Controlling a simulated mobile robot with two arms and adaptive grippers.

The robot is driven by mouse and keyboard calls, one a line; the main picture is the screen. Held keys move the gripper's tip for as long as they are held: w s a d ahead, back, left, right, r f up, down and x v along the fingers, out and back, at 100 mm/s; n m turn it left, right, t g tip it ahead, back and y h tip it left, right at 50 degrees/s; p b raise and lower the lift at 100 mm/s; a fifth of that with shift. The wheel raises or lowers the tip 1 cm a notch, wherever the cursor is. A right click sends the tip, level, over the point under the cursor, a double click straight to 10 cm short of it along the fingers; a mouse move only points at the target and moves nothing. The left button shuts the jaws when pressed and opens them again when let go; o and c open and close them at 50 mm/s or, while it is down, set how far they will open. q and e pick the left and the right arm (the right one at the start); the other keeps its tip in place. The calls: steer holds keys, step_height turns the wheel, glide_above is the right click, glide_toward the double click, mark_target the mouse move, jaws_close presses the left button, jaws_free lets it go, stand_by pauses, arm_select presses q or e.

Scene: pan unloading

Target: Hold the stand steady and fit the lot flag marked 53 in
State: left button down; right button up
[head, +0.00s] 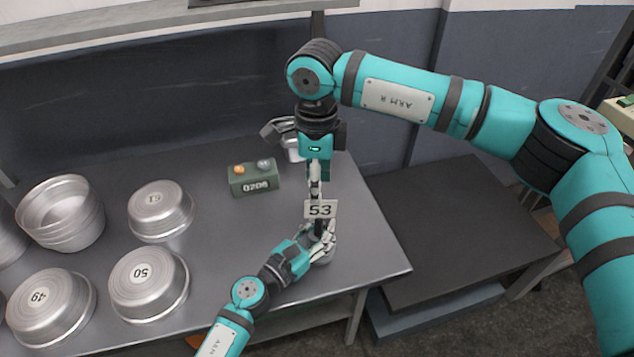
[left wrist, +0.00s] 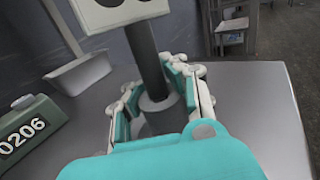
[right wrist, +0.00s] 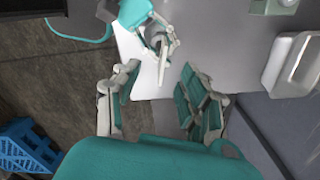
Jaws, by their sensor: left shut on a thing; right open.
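The lot flag (head: 320,209) is a white plate marked 53 on a dark pole. In the left wrist view, the plate (left wrist: 118,10) shows at the top edge, and the pole (left wrist: 147,60) runs down into the grey collar of the stand (left wrist: 158,112). The stand (head: 323,256) is near the table's right end, its base partly hidden by my left gripper (head: 321,240). That gripper (left wrist: 157,85) is shut around the stand. My right gripper (head: 316,188) points down just above the plate; its fingers (right wrist: 160,78) are open, with the plate's thin edge beyond them.
A green box marked 0206 (head: 254,178) and a pale metal tray (head: 295,150) lie behind. Pans marked 49 (head: 50,305), 50 (head: 148,284) and another (head: 160,210) stand left, beside stacked pans (head: 60,212). The table (head: 385,262) is clear right of the stand.

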arm_select(q)
steer(key=c, duration=1)
jaws_free()
steer(key=shift+c, duration=0.2)
steer(key=shift+s+a, duration=0.1)
steer(key=v, duration=1.1)
steer(key=shift+s+a, duration=0.25)
steer(key=shift+s, duration=0.05)
